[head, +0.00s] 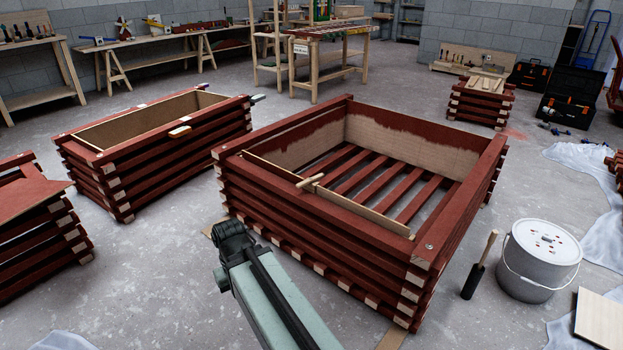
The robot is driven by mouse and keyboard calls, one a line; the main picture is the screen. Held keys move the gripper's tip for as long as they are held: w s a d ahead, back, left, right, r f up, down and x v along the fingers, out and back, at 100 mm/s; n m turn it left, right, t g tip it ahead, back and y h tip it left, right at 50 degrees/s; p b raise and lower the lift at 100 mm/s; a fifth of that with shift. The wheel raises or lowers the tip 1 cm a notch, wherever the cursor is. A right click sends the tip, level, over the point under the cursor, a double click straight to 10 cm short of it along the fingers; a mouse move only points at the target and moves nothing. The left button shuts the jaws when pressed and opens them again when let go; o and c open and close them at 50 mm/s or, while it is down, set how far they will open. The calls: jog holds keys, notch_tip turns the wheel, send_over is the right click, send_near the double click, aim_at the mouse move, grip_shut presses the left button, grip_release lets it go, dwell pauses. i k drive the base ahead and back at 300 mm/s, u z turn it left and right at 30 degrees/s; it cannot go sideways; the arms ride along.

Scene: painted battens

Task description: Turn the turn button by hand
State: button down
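A small pale wooden turn button (311,181) sits on the near rim of the large red batten box (468,199) in the middle. It lies slantwise across the rim, reaching over the pale top edge of a thin panel (362,211) along the inside of the near wall. My arm rises from the bottom of the head view, and its dark joint is in front of the box, left of and below the button, apart from it. I make out no gripper fingers in this view.
A white bucket (540,262) and a dark tool with a wooden handle (479,266) stand at right.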

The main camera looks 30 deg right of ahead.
aim_at(318, 177)
jog(key=i, duration=1.1)
jog(key=u, duration=0.55)
